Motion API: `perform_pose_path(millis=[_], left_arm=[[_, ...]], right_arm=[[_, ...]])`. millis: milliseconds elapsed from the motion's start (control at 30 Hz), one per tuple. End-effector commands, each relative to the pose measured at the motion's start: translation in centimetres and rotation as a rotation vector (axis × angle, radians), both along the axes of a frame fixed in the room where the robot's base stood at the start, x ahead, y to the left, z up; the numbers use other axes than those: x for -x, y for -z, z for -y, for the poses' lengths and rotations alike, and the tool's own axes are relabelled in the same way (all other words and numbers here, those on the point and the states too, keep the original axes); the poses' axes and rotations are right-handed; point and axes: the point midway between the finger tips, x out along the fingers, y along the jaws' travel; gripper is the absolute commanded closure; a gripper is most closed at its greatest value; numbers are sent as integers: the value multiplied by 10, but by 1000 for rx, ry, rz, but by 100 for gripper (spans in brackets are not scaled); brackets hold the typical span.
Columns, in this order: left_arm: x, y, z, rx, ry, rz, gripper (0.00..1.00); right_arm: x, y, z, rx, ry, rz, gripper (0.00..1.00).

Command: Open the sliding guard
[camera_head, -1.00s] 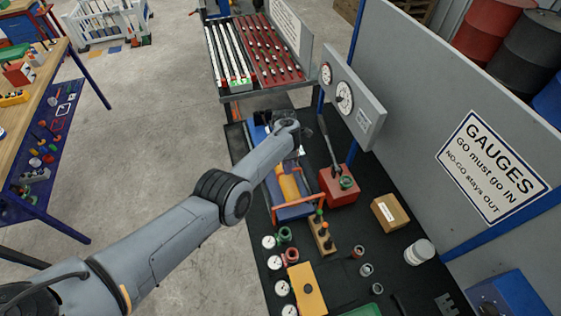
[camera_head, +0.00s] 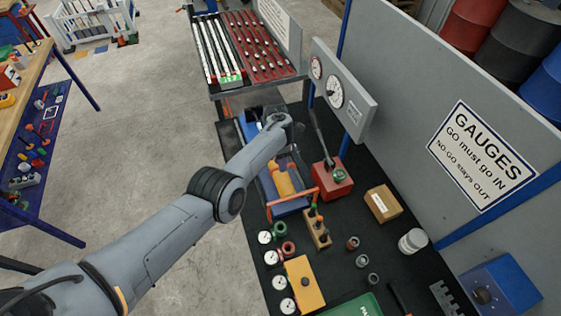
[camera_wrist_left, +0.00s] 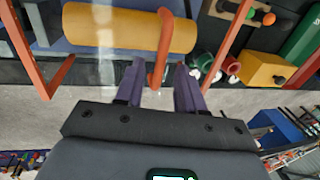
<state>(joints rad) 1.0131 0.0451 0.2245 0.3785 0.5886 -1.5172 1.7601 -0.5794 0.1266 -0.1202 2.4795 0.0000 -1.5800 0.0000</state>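The guard is a clear panel with an orange-red frame (camera_head: 290,204), over a yellow cylinder (camera_head: 283,181) on a blue machine on the black bench. In the left wrist view the guard's orange handle (camera_wrist_left: 164,40) stands upright in front of the yellow cylinder (camera_wrist_left: 115,28). My left gripper (camera_wrist_left: 158,68) has its two purple fingers apart, one on each side of the handle, with gaps showing. Whether either finger touches it is unclear. In the head view my left wrist hides the fingers and part of the machine. My right gripper is not in view.
A red block with a lever (camera_head: 332,180) stands right of the machine. A wooden block with pegs (camera_head: 317,231), a yellow box (camera_head: 304,284) and several small rings and dials lie nearer. A grey gauge panel (camera_head: 345,95) rises behind.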

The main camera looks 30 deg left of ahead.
Motion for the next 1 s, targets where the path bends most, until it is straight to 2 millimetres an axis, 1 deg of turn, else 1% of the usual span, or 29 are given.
perform_pose_path(millis=[167, 400, 600, 800, 1000], left_arm=[[-4, -24, -4, -2, 1, 4, 62], [-9, -64, -11, -4, -1, 4, 62], [-12, -90, -15, -2, 1, 3, 62], [-13, -101, -16, 0, 0, 1, 62], [-13, -102, -16, 1, 1, 1, 62]], right_arm=[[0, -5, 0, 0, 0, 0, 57], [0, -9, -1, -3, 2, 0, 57], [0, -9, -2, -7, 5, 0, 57], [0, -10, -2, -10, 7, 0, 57], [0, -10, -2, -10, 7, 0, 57]])
